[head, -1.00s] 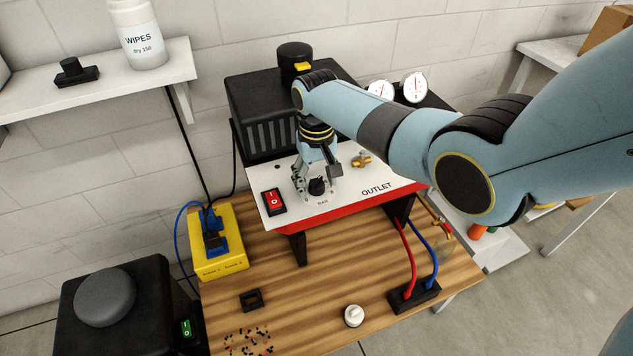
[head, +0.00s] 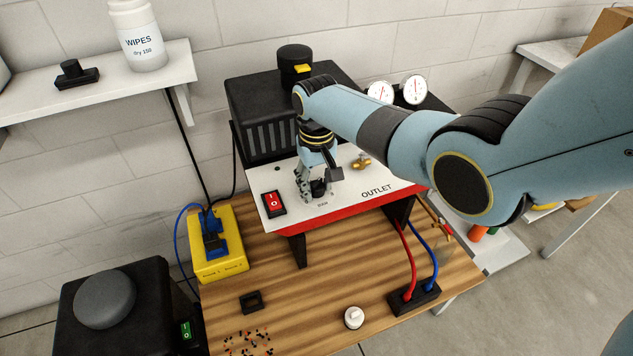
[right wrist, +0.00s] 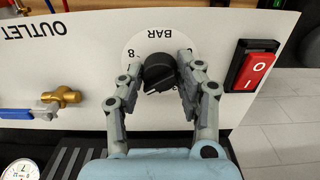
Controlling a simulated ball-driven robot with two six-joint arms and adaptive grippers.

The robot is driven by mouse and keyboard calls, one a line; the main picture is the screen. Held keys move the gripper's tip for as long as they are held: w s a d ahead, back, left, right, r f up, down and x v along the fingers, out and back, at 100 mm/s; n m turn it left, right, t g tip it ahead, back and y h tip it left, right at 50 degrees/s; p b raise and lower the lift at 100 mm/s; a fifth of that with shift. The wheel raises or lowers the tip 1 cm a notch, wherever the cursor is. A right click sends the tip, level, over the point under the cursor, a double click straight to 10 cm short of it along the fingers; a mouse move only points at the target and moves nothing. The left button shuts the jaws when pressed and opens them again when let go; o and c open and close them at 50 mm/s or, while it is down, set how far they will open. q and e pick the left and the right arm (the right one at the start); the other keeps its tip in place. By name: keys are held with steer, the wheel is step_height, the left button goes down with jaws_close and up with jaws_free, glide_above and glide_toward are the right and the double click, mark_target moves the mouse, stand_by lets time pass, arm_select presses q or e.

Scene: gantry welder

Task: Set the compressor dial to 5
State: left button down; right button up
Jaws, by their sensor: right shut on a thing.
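In the head view the dial (head: 319,187) is partly covered by my right gripper (head: 313,190). In the right wrist view my right gripper (right wrist: 162,78) has a finger on each side of the dial and is shut on it. An 8 shows beside the dial in that view; the other numbers are mostly hidden, and I cannot read the dial's setting. My left gripper is not in view.
A red rocker switch (head: 273,203) sits left of the dial, and a brass valve (head: 362,161) sits right of it. Two gauges (head: 414,90) stand behind. Below are a wooden bench (head: 330,270), a yellow box (head: 219,262), a white knob (head: 354,317) and a black socket block (head: 414,297).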

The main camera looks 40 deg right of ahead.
steer(key=n+p, duration=0.1)
steer(key=n, duration=0.1)
steer(key=shift+n, duration=0.4)
steer(key=shift+n+p, duration=0.35)
steer(key=shift+n, duration=0.95)
steer(key=o, duration=1.2)
steer(key=shift+c, duration=0.2)
steer(key=shift+r, duration=0.1)
